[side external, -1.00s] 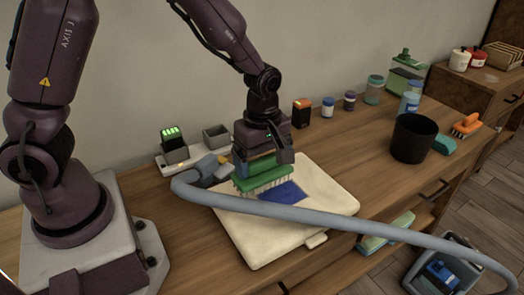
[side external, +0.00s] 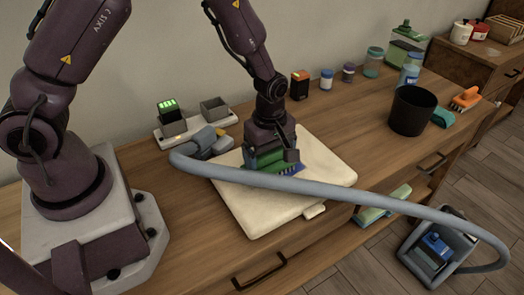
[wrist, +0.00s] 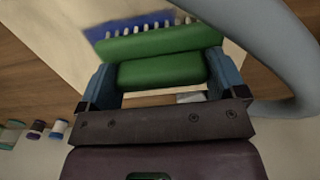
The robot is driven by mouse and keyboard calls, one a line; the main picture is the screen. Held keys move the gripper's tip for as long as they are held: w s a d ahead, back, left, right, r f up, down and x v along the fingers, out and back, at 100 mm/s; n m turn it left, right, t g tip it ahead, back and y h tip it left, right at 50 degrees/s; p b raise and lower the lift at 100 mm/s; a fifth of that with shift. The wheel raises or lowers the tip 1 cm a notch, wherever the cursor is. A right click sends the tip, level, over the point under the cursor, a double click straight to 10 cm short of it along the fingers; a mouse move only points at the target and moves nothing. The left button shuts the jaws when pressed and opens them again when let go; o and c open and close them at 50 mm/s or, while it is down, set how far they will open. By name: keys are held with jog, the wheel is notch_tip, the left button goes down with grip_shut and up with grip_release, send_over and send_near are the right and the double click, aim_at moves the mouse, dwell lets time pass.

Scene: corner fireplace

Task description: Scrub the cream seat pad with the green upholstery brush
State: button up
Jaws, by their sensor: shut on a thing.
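The cream seat pad (side external: 252,217) lies flat on the wooden counter, with a blue patch (side external: 291,169) on it. My gripper (side external: 270,158) is shut on the green upholstery brush (side external: 256,161) and holds it low over the pad beside the patch. In the wrist view, the green brush (wrist: 160,62) sits between the blue finger pads, and its pale bristles point toward the blue patch (wrist: 128,24). The grey hose hides part of the brush's lower edge in the side view, so I cannot tell whether the bristles touch the pad.
A thick grey hose (side external: 375,196) arcs across the pad in front of the brush, from a nozzle (side external: 207,140) toward a floor unit (side external: 437,250). A black bin (side external: 411,110), an orange brush (side external: 465,99) and several small jars stand to the right and behind. A charger with green lights (side external: 171,112) stands behind left.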

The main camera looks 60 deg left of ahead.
jog(key=shift+w, duration=4.35)
jog(key=shift+s, duration=5.4)
jog(key=shift+s+a, duration=0.1)
jog(key=shift+a, duration=0.2)
jog(key=shift+w+d, duration=0.1)
jog(key=shift+w, duration=5.35)
jog(key=shift+s, duration=5.35)
jog(key=shift+s+r, duration=0.1)
jog(key=shift+r, duration=4)
